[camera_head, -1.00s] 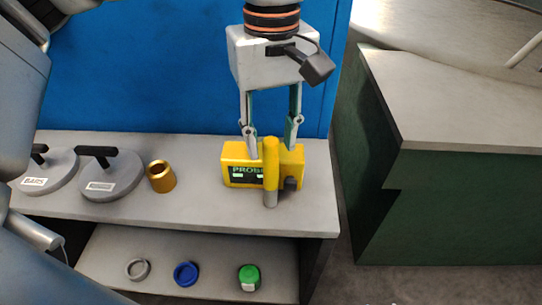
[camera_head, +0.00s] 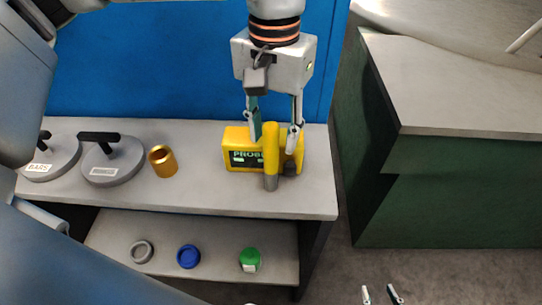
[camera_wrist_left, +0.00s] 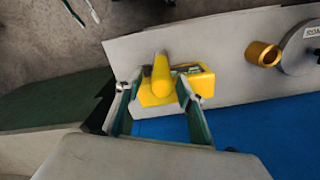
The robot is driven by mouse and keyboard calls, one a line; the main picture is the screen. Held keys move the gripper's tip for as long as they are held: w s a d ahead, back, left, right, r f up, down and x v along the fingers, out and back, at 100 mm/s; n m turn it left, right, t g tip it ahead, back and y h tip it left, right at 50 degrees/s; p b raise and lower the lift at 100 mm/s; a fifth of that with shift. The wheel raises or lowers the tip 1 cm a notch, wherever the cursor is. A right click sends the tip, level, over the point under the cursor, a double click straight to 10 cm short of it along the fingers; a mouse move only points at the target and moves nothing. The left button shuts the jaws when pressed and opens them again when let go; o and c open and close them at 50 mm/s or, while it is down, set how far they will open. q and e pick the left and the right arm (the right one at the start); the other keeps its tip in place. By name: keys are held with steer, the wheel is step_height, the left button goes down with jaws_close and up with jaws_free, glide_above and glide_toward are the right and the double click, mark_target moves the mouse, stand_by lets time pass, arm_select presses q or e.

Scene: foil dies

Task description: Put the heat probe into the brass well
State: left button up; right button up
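The heat probe (camera_head: 271,150), a yellow handle with a grey tip, stands upright at the front of the yellow box marked PROBE (camera_head: 239,155) on the bench. My left gripper (camera_head: 274,138) points down over the box with its fingers apart, one on each side of the probe; gaps show beside the handle. In the left wrist view the probe (camera_wrist_left: 160,76) lies between the open fingers. My right gripper (camera_head: 380,294) is open and empty at the bottom edge.
Two grey discs with black handles (camera_head: 113,168) sit left of the well. A grey ring (camera_head: 142,252), a blue ring (camera_head: 188,257) and a green-capped jar (camera_head: 250,257) are on the lower shelf. A blue panel (camera_head: 190,60) stands behind. Bench between well and box is clear.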

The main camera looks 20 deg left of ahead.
mark_target(272, 159)
arm_select(q)
steer(key=f, duration=0.6)
steer(key=shift+s+f, duration=0.25)
steer(key=shift+f, duration=0.1)
steer(key=shift+c, duration=0.5)
jaws_close()
